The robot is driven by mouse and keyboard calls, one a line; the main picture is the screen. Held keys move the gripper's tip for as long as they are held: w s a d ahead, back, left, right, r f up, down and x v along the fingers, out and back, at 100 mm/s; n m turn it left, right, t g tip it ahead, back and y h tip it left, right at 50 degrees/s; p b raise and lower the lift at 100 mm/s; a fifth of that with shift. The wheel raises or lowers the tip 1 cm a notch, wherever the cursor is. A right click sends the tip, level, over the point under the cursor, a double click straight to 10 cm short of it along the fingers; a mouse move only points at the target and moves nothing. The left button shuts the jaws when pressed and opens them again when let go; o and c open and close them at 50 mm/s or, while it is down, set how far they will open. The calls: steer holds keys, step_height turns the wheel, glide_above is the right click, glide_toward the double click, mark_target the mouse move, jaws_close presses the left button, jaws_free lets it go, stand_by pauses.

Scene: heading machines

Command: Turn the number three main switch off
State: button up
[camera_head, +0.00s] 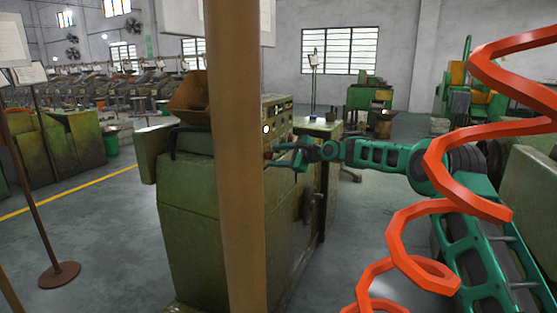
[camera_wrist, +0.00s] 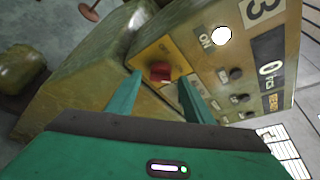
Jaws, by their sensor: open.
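The number three machine's panel (camera_wrist: 235,70) bears a "3" label (camera_wrist: 262,10) in the wrist view. The main switch is a red knob (camera_wrist: 160,72) on a yellow plate (camera_wrist: 150,54) at the panel's edge. A white lamp (camera_wrist: 221,36) beside the word "ON" is lit. My gripper (camera_wrist: 160,79) is open, with one green finger on each side of the red knob; I cannot tell whether they touch it. In the head view, my gripper (camera_head: 284,158) reaches the green machine (camera_head: 190,215) from the right, and a wooden-coloured post partly hides the machine.
The brown post (camera_head: 235,200) stands in front of the machine. An orange coil (camera_head: 440,190) hangs at the right. A sign stand (camera_head: 59,274) is at the left. Several black knobs (camera_wrist: 236,73) sit beside the switch on the panel.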

steer(key=c, duration=1)
steer(key=shift+c, duration=0.2)
